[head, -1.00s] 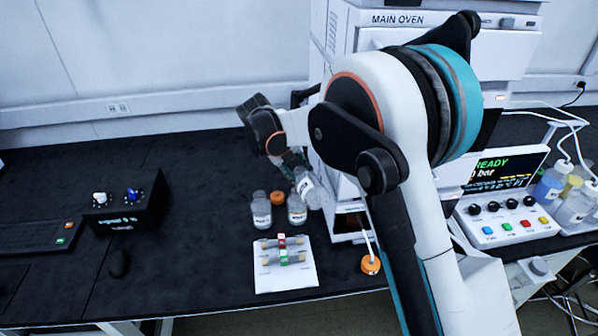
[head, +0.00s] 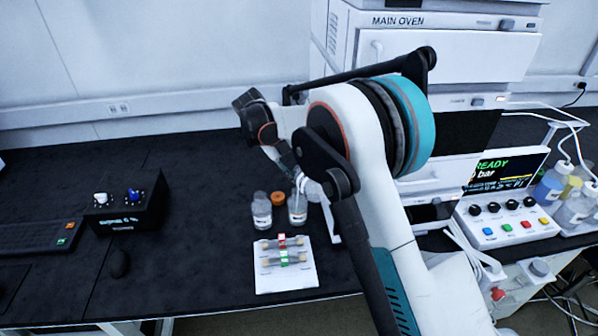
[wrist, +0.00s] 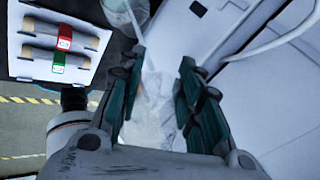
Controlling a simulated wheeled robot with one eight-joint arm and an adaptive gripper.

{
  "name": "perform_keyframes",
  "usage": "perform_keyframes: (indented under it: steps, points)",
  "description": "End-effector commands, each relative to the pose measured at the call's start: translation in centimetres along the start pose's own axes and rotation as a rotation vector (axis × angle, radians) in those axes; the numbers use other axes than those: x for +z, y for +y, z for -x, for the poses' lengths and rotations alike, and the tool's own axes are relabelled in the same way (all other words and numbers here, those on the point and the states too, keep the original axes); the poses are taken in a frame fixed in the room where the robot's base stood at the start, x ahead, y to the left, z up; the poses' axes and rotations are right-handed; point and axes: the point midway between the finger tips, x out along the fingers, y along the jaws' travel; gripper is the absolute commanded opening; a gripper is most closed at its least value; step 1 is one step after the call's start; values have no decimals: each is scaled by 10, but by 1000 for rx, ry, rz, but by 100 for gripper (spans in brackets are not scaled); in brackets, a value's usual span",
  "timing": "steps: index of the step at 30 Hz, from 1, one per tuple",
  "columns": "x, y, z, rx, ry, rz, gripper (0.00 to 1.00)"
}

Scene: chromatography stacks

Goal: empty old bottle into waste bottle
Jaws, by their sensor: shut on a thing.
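My gripper (wrist: 160,85) is shut on a clear bottle (wrist: 154,108), whose see-through body shows between the teal fingers in the wrist view. In the head view the held bottle (head: 315,191) is tilted and partly hidden by my arm. My gripper (head: 300,178) is just above a clear labelled bottle (head: 298,209) standing upright on the bench. A bottle mouth (wrist: 122,9) shows at the top of the wrist view, close beyond the fingers. A second clear labelled bottle (head: 262,212) stands to its left. The labels are too small to read, and I cannot tell whether liquid is flowing.
An orange cap (head: 278,198) lies behind the standing bottles. A white tray (head: 300,283) with red- and green-marked cartridges is in front of them.

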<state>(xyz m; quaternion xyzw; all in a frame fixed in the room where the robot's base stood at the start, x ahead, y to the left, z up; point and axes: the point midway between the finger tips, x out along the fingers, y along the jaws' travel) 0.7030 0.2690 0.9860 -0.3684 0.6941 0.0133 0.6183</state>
Motion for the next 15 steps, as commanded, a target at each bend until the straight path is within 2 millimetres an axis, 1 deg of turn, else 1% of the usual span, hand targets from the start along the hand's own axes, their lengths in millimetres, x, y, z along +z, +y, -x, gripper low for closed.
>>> perform_keyframes:
  steps: [4, 15]
  points:
    - [4, 0, -1, 0, 55, 27, 0]
    - [4, 1, -1, 0, 85, 44, 0]
